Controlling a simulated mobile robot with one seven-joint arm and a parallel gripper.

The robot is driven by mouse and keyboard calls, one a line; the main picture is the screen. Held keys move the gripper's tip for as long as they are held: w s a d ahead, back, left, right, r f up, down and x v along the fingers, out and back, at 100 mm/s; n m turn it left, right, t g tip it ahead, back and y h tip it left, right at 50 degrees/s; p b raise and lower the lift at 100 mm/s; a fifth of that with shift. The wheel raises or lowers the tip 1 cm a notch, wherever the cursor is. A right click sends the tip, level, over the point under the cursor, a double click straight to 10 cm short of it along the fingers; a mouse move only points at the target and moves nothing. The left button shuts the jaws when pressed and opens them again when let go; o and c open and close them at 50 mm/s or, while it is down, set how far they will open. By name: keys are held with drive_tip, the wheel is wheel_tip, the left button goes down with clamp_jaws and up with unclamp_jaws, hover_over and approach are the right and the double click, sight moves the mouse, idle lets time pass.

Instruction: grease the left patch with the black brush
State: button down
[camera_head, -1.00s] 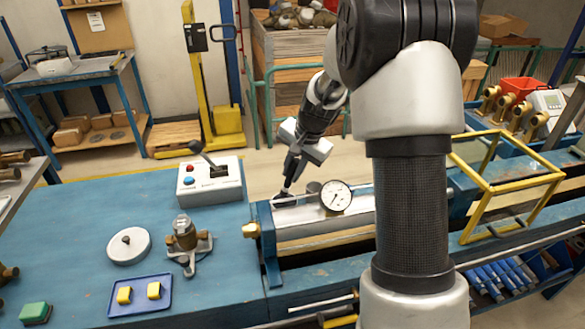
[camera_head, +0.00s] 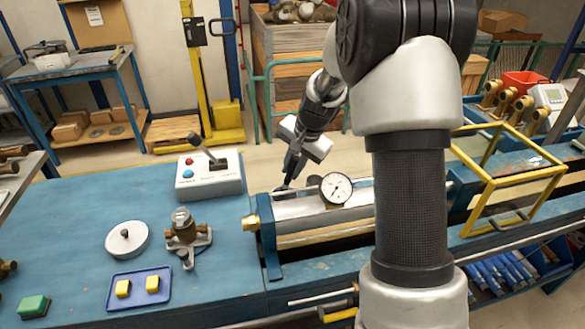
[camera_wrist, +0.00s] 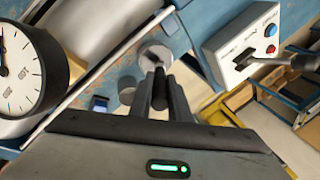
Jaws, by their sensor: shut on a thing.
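My gripper (camera_wrist: 160,78) is shut on a slim black thing (camera_wrist: 160,97), which I take to be the black brush. Only part of it shows between the fingers. A pale grey round patch (camera_wrist: 152,54) lies on the blue surface just past the fingertips in the wrist view. A darker grey disc (camera_wrist: 127,83) is to its left. I cannot tell for sure which is the left patch, or whether the brush touches one. In the head view my gripper (camera_head: 287,181) points down just behind the grey cylinder (camera_head: 290,207), which hides its tips.
A dial gauge (camera_head: 335,189) stands close right of my gripper. A control box (camera_head: 210,178) with a lever is to the left. A white lid (camera_head: 127,240), a brass meter (camera_head: 184,229) and a blue tray (camera_head: 138,298) sit on the bench. A yellow frame (camera_head: 520,180) stands right.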

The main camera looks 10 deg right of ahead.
drive_tip(key=shift+f+b, duration=0.45)
drive_tip(key=shift+f, duration=0.15)
idle(1.3)
drive_tip(key=shift+r+p, duration=2.4)
drive_tip(key=shift+r, duration=1.15)
